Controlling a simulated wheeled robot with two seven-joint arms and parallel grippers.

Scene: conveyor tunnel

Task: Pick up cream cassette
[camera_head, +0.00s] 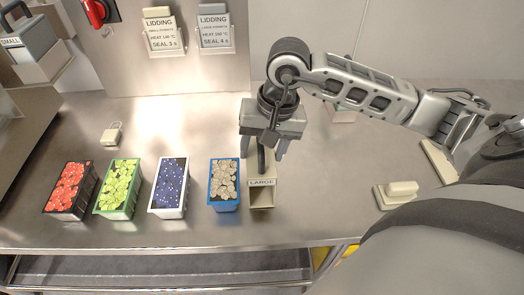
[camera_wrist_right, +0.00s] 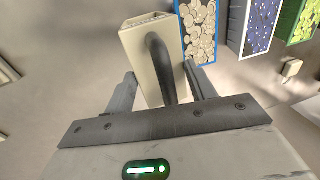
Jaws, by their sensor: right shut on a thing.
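The cream cassette (camera_head: 262,190) is a box with a LARGE label on its front and a dark curved handle on top. It stands upright at the metal table, just right of the blue tray. Whether it touches the table is hard to tell. My right gripper (camera_head: 264,146) comes from above and is shut on it. In the right wrist view the cassette (camera_wrist_right: 150,55) sits between the two fingers (camera_wrist_right: 162,92), with the dark handle (camera_wrist_right: 160,65) rising toward the palm. My left gripper is not in view.
A blue tray of pale round slices (camera_head: 224,180) stands close beside the cassette. Blueberry (camera_head: 169,183), green (camera_head: 119,184) and red (camera_head: 70,187) trays stand further left. A cassette labelled SMALL (camera_head: 30,40) is upper left. A cream block (camera_head: 400,192) lies right; the front-centre table is clear.

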